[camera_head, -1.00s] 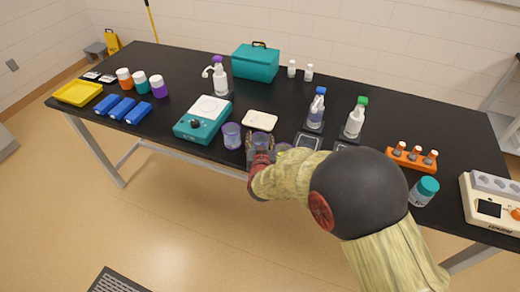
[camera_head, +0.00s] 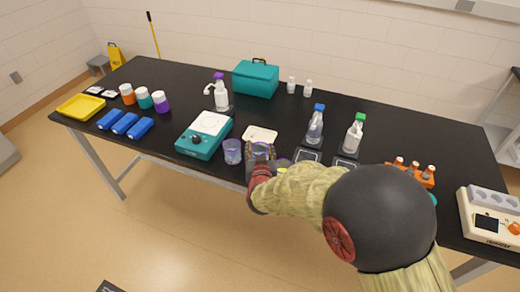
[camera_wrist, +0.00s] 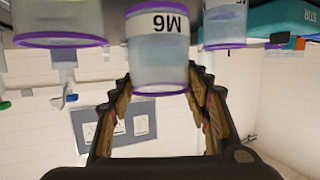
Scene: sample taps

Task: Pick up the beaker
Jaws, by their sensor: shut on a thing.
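A clear beaker (camera_head: 262,149) with a purple rim stands at the front edge of the black table, between my gripper's fingers. In the wrist view, which is upside down, the same beaker (camera_wrist: 158,62) shows a white label band and pale liquid. My gripper (camera_head: 259,163) is shut on it, with one finger on each side (camera_wrist: 160,92). I cannot tell whether its base touches the table. A second purple-rimmed beaker (camera_head: 232,151) stands just left of it. A third beaker (camera_head: 283,162) is on the right, partly hidden by my arm.
A teal stirrer (camera_head: 204,136) stands left of the beakers, and a pale tray (camera_head: 260,134) lies behind.

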